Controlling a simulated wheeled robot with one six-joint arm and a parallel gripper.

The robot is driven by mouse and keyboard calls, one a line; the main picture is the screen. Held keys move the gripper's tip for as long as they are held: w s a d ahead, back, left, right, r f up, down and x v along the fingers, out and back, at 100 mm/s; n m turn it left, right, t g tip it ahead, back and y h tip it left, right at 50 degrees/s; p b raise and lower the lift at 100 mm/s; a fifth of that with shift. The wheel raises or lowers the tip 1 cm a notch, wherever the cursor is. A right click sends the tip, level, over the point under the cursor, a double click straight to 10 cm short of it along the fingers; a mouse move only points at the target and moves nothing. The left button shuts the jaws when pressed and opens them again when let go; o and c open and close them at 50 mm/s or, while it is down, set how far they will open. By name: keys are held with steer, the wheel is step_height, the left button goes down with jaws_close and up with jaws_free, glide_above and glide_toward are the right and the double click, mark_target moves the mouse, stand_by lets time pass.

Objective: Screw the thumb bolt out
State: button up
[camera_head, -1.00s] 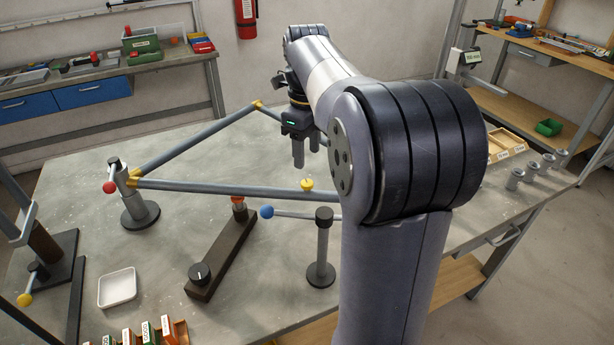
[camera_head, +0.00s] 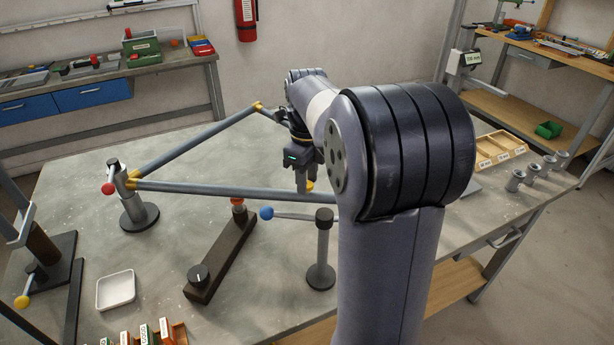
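My gripper (camera_head: 304,184) points down over the table beyond the near grey tube, with its fingertips in front of a yellow knob (camera_head: 310,187) that is partly hidden. I cannot tell whether the fingers touch it or how far apart they are. No part is plainly recognisable as the thumb bolt; the black round knob (camera_head: 199,274) on the dark brown bar (camera_head: 226,252) is another candidate. The grey tube frame (camera_head: 205,188) has yellow corner joints and rests at its left corner on a round-based stand (camera_head: 139,215). My arm hides the frame's right part.
A red-ball lever (camera_head: 108,189) is on the left stand. A blue-ball lever (camera_head: 267,213) reaches left from a second post (camera_head: 322,250). A white tray (camera_head: 116,290) and labelled bins (camera_head: 145,334) are at the front left. Several grey cylinders (camera_head: 534,171) stand at the right.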

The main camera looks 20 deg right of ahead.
steer(key=c, duration=0.6)
steer(key=shift+n, duration=0.3)
